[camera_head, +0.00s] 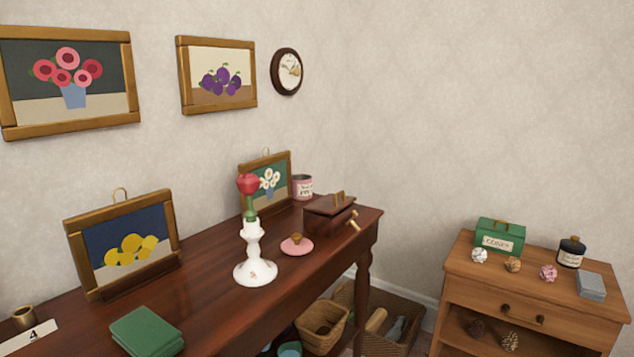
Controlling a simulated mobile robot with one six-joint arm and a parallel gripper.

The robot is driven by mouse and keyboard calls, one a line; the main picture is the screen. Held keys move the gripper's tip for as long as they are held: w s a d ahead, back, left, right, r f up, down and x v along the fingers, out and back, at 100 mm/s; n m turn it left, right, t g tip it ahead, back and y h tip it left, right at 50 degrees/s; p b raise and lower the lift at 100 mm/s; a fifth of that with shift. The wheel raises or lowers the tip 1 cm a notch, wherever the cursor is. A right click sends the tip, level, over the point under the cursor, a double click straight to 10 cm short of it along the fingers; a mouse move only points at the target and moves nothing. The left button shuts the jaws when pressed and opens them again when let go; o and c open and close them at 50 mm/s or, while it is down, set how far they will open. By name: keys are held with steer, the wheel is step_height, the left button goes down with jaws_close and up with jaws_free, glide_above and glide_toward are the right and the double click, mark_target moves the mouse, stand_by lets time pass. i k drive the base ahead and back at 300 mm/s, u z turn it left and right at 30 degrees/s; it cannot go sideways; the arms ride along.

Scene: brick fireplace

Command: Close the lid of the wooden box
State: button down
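A small dark brown wooden box (322,221) stands near the far right end of the long dark wooden table (210,296). Its lid (320,206) shows on top as a flat dark panel with a small tan handle (338,198). The box is small in the view, and I cannot tell whether the lid is fully down or partly raised. A short tan piece (354,221) sits at the box's right side; I cannot tell if it is attached. My gripper is not in view.
A pink disc with a brown knob (297,246) and a white candlestick (255,262) stand left of the box. A pink tin (302,187) and a framed flower picture (268,181) stand behind it. A wooden cabinet (540,288) is at right, across a gap.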

mark_target(330, 204)
steer(key=z, duration=0.6)
steer(key=k, duration=0.15)
steer(key=u, duration=2.4)
steer(key=k, duration=1.35)
steer(key=z, duration=0.3)
steer(key=i, duration=1)
steer(key=z, duration=0.1)
